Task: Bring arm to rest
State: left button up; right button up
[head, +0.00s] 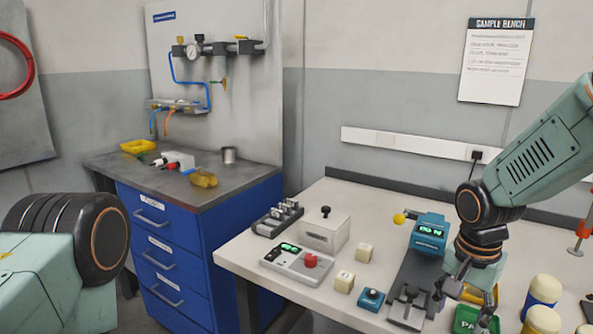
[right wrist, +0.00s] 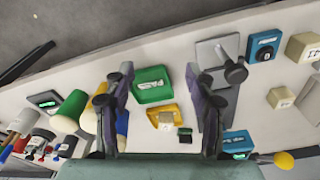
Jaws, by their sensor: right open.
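My right arm (head: 540,145) comes in from the right in the head view and hangs over the white bench (head: 240,254). My right gripper (head: 470,292) points down above the bench, beside a grey fixture (head: 408,309) and near a green tray (head: 466,318). In the right wrist view its two fingers (right wrist: 158,75) are spread apart, with nothing held between them. The green tray (right wrist: 153,84) and a yellow tray (right wrist: 162,118) show in the gap. My left gripper is out of view; part of my left arm shows at lower left.
A teal display unit (head: 429,234) stands close to my right wrist. A blue cabinet (head: 200,240) stands behind.

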jog(key=s+a+f+n+y, duration=0.15)
jog(key=s+f, duration=0.25)
jog(key=f, duration=0.4)
jog(key=s+a+f+n, duration=0.2)
jog(key=s+f, duration=0.1)
jog(key=f, duration=0.4)
jog(key=s+f+n, duration=0.2)
jog(key=s+f, duration=0.3)
jog(key=s, duration=0.5)
jog(key=s+a+f+n+g, duration=0.1)
jog(key=s+f+n, duration=0.2)
jog(key=s, duration=0.8)
notch_tip(320, 180, down, 3)
jog(key=shift+s+r, duration=0.15)
jog(key=shift+r, duration=0.05)
jog(key=shift+n+h, duration=0.25)
